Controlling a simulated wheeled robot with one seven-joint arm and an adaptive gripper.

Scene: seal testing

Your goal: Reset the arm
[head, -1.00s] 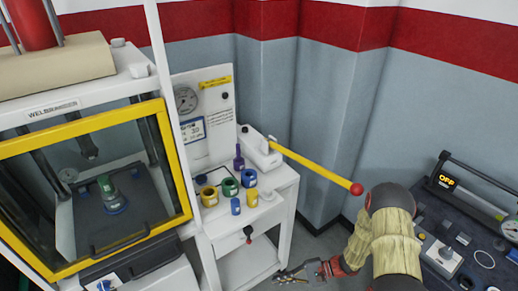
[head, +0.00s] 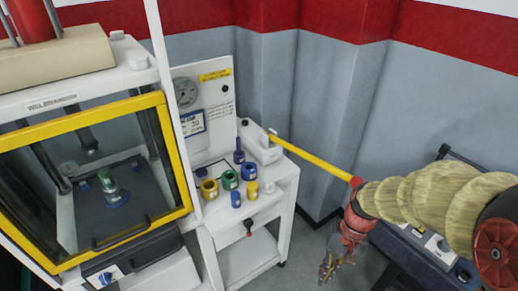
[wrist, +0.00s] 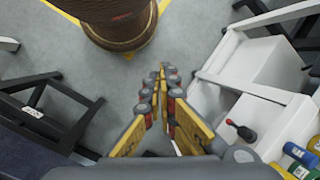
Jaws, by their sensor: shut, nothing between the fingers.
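My gripper (head: 325,272) hangs at the bottom right of the head view, pointing down, to the right of the white cart and in front of the dark bench. In the wrist view its yellow-padded fingers (wrist: 163,85) meet at the tips over the grey floor, shut with nothing between them.
A white cart (head: 262,228) holds several coloured cylinders and a yellow lever (head: 310,158) reaching towards my arm. A press with a yellow-framed door (head: 95,108) stands left. A dark bench (head: 398,243) is at right. A brown round object (wrist: 118,22) stands on the floor.

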